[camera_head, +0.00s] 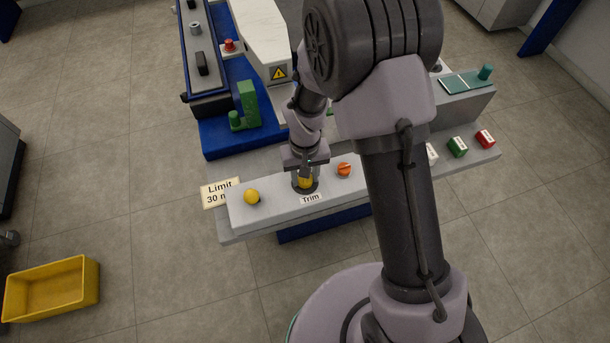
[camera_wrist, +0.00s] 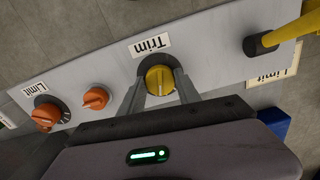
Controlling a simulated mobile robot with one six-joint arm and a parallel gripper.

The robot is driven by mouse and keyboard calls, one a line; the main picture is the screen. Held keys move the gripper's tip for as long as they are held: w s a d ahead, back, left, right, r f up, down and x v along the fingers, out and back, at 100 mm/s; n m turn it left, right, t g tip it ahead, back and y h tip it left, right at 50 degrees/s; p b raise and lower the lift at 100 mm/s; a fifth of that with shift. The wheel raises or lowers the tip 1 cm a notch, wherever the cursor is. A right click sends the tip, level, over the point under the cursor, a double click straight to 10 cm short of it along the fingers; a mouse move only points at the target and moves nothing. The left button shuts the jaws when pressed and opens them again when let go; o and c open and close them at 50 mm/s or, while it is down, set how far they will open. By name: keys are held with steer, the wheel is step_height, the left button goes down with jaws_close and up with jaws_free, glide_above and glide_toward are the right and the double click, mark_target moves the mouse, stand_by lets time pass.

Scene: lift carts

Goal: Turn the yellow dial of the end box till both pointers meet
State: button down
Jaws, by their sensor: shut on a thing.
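The yellow dial (camera_wrist: 159,76) sits on the light grey end box (camera_wrist: 215,50), beside the label "Trim" (camera_wrist: 151,45). A pale pointer line runs across the dial's face; I cannot make out a second pointer. My gripper (camera_wrist: 160,92) is shut on the dial, one finger on each side. In the head view my gripper (camera_head: 305,178) comes down from above onto the dial (camera_head: 305,183), which is partly hidden by the fingers.
Two orange knobs (camera_wrist: 95,98) (camera_wrist: 46,113) stand on one side of the dial, near a "Limit" label (camera_wrist: 41,89). A yellow-topped lever (camera_head: 251,197) stands on the other side, near a "Limit 30" plate (camera_head: 216,191). A yellow bin (camera_head: 52,290) lies on the floor.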

steer(key=shift+m+b, duration=0.3)
steer(key=shift+m, duration=0.9)
steer(key=c, duration=0.9)
jaws_free()
steer(key=shift+o, duration=0.2)
steer(key=shift+r, duration=0.1)
step_height(320, 180, up, 17)
steer(key=p, duration=0.6)
steer(key=shift+r+p, duration=0.15)
steer(key=shift+p, duration=0.2)
